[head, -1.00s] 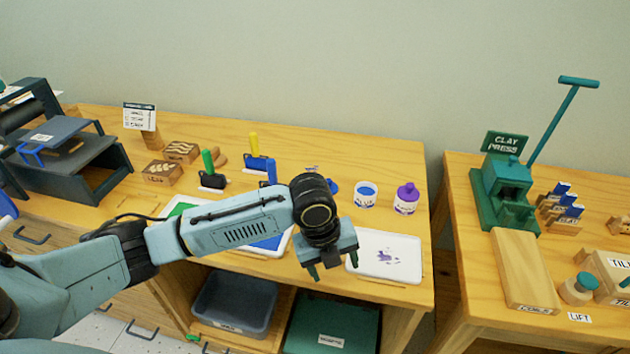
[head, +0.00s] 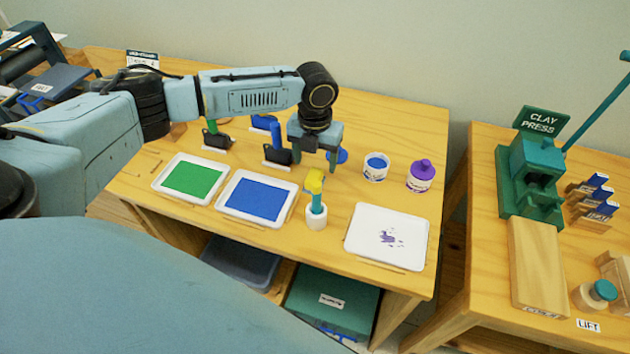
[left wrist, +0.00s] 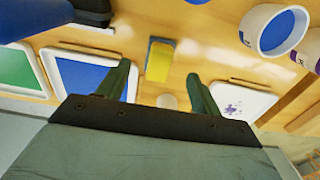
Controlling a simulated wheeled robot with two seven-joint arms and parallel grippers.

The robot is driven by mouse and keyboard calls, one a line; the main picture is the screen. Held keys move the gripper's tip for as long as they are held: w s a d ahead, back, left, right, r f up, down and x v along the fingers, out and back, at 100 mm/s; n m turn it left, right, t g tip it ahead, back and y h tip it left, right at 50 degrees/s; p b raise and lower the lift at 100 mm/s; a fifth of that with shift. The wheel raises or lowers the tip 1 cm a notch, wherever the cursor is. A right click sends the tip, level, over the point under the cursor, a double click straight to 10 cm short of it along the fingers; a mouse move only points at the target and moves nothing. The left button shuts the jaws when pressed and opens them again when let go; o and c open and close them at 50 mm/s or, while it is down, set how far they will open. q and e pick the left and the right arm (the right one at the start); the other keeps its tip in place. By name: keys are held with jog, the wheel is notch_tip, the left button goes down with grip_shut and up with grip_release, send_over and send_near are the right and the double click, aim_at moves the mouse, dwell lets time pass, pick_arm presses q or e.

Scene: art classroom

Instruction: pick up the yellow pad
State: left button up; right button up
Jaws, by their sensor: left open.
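The yellow pad (head: 315,181) is a small yellow block on a teal handle. It stands upright in a white cup (head: 316,219) between the blue tray and the white tray. In the left wrist view the yellow pad (left wrist: 158,62) shows between the fingers and beyond their tips. My left gripper (head: 320,164) is open and empty, pointing down, just behind the pad in the head view. It also shows in the left wrist view (left wrist: 157,76). No contact with the pad shows. My right gripper is not in view.
A green tray (head: 190,180) and a blue tray (head: 255,198) lie left of the cup, a white tray (head: 387,236) right. Rollers with green (head: 212,120) and blue (head: 277,135) handles stand near my arm.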

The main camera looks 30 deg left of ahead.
aim_at(314, 175)
pick_arm(q)
jog(key=shift+s+f, duration=0.25)
jog(key=shift+f, duration=0.3)
notch_tip(314, 175, down, 5)
jog(key=shift+s+d+r+b, duration=0.1)
jog(key=shift+s+r+b, duration=0.05)
jog(key=shift+b, duration=0.15)
jog(key=c, duration=1.1)
jog(key=shift+o, duration=0.2)
jog(key=shift+r+p, duration=0.7)
jog(key=shift+r, duration=4.4)
